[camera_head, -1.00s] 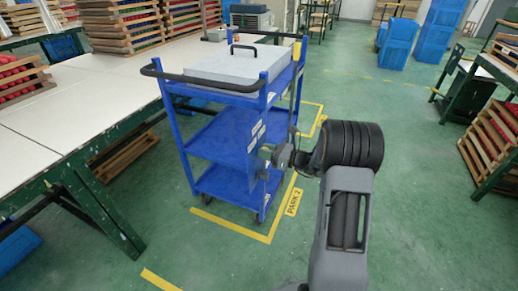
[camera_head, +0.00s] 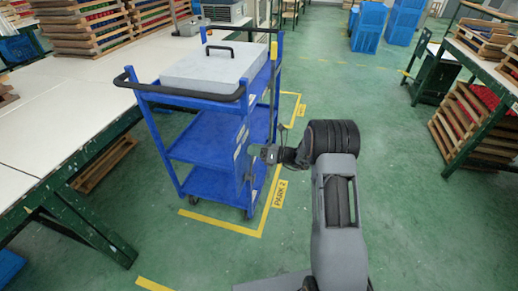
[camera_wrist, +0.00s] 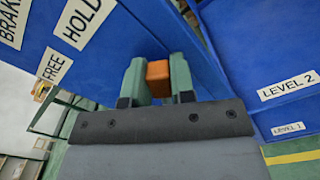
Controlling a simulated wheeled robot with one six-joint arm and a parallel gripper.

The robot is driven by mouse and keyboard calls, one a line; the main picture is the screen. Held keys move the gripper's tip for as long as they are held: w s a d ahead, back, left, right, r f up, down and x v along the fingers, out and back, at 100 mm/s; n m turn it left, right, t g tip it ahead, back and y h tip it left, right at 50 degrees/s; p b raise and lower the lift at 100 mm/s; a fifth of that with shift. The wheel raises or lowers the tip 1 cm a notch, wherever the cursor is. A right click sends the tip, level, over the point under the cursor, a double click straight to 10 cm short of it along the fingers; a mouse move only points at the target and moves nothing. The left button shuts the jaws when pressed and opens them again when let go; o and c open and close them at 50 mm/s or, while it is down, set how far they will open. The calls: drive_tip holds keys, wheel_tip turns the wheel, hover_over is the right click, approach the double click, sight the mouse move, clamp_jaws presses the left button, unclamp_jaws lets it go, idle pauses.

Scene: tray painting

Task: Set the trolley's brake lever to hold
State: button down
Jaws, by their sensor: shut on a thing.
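The blue trolley (camera_head: 205,142) stands left of my arm, with a black push handle and three shelves. In the wrist view its blue panel (camera_wrist: 105,50) carries the labels BRAKE, FREE and HOLD (camera_wrist: 85,22). My gripper (camera_head: 256,154) is at the trolley's near right side, around middle-shelf height. In the wrist view, my gripper's grey-green fingers (camera_wrist: 160,80) are shut on an orange block, the brake lever's grip (camera_wrist: 158,76). It lies nearer HOLD than FREE in the picture. The rest of the lever is hidden, so its exact setting cannot be told.
A grey lidded box (camera_head: 212,70) sits on the trolley's top. A white-topped table (camera_head: 75,92) stands close at the left. Yellow floor tape (camera_head: 222,225) with a PARK 2 label runs around the trolley.

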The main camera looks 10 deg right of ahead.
drive_tip(key=shift+s+f, duration=0.1)
drive_tip(key=shift+f, duration=0.1)
drive_tip(key=c, duration=1)
unclamp_jaws()
drive_tip(key=shift+r, duration=0.1)
drive_tip(key=shift+o, duration=0.2)
drive_tip(key=p+v, duration=0.1)
drive_tip(key=v, duration=1.2)
drive_tip(key=shift+d, duration=0.4)
drive_tip(key=shift+s, duration=0.1)
